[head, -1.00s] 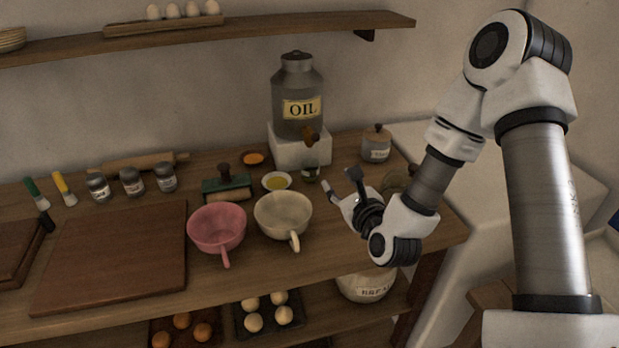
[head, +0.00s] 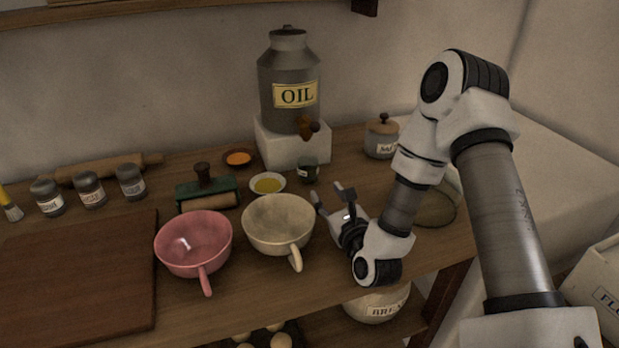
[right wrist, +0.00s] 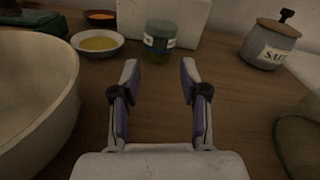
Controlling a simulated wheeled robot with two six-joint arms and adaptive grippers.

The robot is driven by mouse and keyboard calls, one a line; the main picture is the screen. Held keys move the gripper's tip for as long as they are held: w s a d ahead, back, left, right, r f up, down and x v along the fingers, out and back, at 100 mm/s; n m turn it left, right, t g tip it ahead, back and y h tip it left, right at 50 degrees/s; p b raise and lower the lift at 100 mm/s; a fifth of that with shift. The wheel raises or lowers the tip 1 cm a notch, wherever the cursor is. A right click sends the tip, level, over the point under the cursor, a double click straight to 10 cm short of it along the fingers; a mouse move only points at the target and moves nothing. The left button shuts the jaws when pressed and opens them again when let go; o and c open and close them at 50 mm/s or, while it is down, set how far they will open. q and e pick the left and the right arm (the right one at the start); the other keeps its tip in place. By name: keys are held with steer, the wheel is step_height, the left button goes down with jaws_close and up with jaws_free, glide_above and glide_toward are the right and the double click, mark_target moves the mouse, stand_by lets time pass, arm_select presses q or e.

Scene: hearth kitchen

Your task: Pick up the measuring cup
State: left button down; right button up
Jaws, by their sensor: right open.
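The measuring cup appears to be the small dark greenish glass (head: 308,169) standing upright on the wooden table, in front of the white block under the oil can. In the right wrist view the same glass (right wrist: 160,42) stands straight ahead, with pale markings on its side. My right gripper (head: 328,193) is open and empty, low over the table. Its fingers point towards the glass. In the right wrist view the glass is beyond the fingertips (right wrist: 159,72), roughly centred between them and apart from them. My left gripper is not in view.
A cream bowl (head: 279,226) with a handle is close left of my right gripper; a pink bowl (head: 193,245) is further left. A yellow-filled dish (head: 268,184) sits left of the glass. The salt jar (head: 381,141) is behind right. The oil can (head: 290,80) stands behind.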

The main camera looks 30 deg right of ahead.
mark_target(316, 177)
steer(key=p+x, duration=0.1)
steer(key=x, duration=0.6)
steer(key=shift+w+r, duration=0.15)
steer(key=shift+w, duration=0.05)
jaws_close()
